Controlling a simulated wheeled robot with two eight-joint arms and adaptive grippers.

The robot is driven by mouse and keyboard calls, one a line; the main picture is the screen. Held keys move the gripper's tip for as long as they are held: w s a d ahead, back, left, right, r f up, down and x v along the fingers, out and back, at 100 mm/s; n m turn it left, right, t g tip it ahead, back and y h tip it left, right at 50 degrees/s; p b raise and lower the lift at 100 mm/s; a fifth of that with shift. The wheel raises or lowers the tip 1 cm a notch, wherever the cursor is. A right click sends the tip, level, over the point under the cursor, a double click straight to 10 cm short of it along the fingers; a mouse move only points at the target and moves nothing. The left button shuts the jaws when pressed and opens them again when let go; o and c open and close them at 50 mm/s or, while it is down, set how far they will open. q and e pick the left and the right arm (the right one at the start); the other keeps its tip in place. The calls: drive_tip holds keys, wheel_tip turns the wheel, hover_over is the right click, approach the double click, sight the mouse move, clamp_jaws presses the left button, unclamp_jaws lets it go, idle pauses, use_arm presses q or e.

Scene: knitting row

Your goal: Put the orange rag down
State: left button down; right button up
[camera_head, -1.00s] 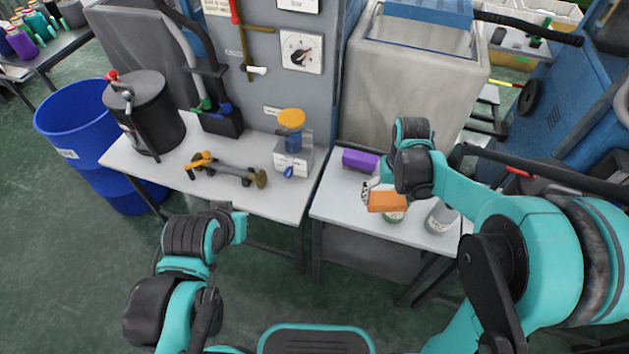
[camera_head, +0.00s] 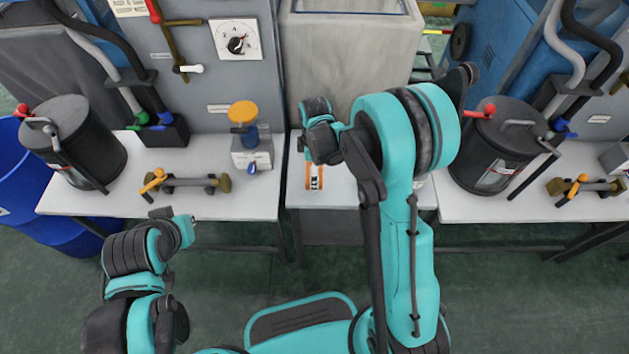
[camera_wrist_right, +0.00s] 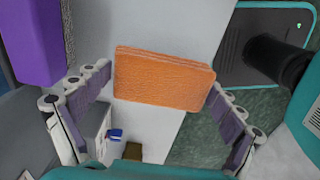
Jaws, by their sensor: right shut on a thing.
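The orange rag (camera_wrist_right: 163,78) is a folded block in the right wrist view, held between the two finger pads of my right gripper (camera_wrist_right: 160,92). In the head view the rag (camera_head: 308,178) shows only partly at the gripper (camera_head: 315,183), over the small middle table (camera_head: 345,197). The picture does not clearly show how high above the table it is. My left gripper (camera_head: 174,220) is in front of the left table, away from the rag, and its jaws are not clear.
A purple block (camera_wrist_right: 30,40) is near the rag in the right wrist view. The left table (camera_head: 95,203) carries a black canister (camera_head: 75,145), a dumbbell-shaped tool (camera_head: 195,184) and a yellow-topped device (camera_head: 247,135). The right table (camera_head: 470,208) carries another black canister (camera_head: 495,150). My right arm covers much of the middle table.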

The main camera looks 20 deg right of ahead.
wheel_tip(320, 180, down, 4)
drive_tip(key=shift+f+b, duration=0.2)
drive_tip(key=shift+b, duration=0.65)
drive_tip(key=shift+r, duration=0.15)
drive_tip(key=o, duration=0.9)
drive_tip(key=shift+f, duration=0.2)
drive_tip(key=shift+c, duration=0.2)
